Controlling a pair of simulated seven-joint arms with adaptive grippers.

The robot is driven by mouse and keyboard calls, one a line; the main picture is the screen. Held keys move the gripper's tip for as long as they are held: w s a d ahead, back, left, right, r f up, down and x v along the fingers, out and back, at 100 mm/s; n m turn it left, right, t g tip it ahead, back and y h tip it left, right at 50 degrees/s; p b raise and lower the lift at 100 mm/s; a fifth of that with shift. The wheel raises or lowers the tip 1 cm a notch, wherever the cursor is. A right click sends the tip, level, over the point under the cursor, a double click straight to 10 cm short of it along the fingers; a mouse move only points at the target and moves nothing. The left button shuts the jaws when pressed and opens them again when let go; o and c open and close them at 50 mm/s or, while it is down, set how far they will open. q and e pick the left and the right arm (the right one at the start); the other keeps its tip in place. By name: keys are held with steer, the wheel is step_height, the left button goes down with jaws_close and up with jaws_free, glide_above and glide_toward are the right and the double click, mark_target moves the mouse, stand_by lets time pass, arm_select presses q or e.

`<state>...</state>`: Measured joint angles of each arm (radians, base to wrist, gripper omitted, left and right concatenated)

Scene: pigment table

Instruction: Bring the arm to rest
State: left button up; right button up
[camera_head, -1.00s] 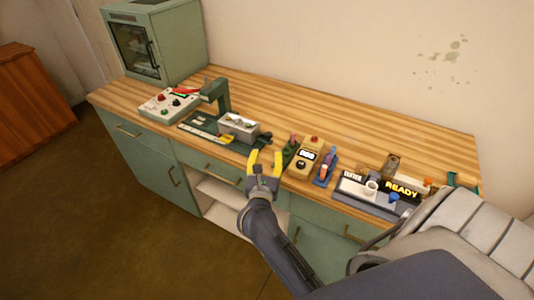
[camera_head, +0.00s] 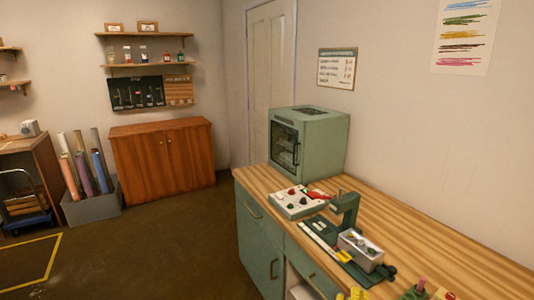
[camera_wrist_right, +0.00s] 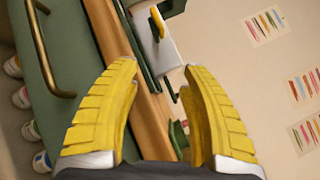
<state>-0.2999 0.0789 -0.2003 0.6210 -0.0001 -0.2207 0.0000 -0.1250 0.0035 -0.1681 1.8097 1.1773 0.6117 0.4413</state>
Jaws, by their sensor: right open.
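My right gripper (camera_wrist_right: 158,120) has two yellow ribbed fingers. In the right wrist view they stand wide apart with nothing between them, in front of the wooden edge of the bench. In the head view only the yellow fingertips of the right gripper (camera_head: 352,294) show at the bottom edge, close to the bench front. The rest of that arm is out of frame. My left gripper is in neither view.
The bench top (camera_head: 420,235) holds a green cabinet oven (camera_head: 310,140), a control box (camera_head: 298,201), and a green stand (camera_head: 346,207) with a grey box (camera_head: 360,250). A brown cupboard (camera_head: 165,160) and a bin of rolls (camera_head: 90,203) stand far left. Open floor lies between.

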steer(key=s+a+f+n+g+y, duration=0.25)
steer(key=f+n, duration=0.35)
steer(key=f, duration=0.4)
steer(key=s+a+f+n+g+y, duration=0.1)
steer(key=s+a+f+n+y, duration=0.15)
steer(key=f+n, duration=0.6)
steer(key=s+a+f+n+g+y, duration=0.15)
steer(key=a+f+n+y, duration=0.3)
steer(key=f, duration=0.75)
steer(key=s+d+f+n+g, duration=0.2)
steer(key=s+f+n+g, duration=0.35)
steer(key=s+f, duration=0.95)
steer(key=s+d+f+n+g, duration=0.2)
steer(key=s+f, duration=0.3)
steer(key=s, duration=0.5)
steer(key=s+d+f+n+g+h, duration=0.1)
steer(key=s+f, duration=0.4)
steer(key=s, duration=0.5)
steer(key=s+d+f+n+g+h, duration=0.1)
steer(key=s+d+f+n+g, duration=0.2)
steer(key=s, duration=0.8)
step_height(320, 180, down, 2)
steer(key=shift+d+f+n+g, duration=0.1)
steer(key=shift+d+n+g, duration=0.25)
steer(key=shift+d+g, duration=0.35)
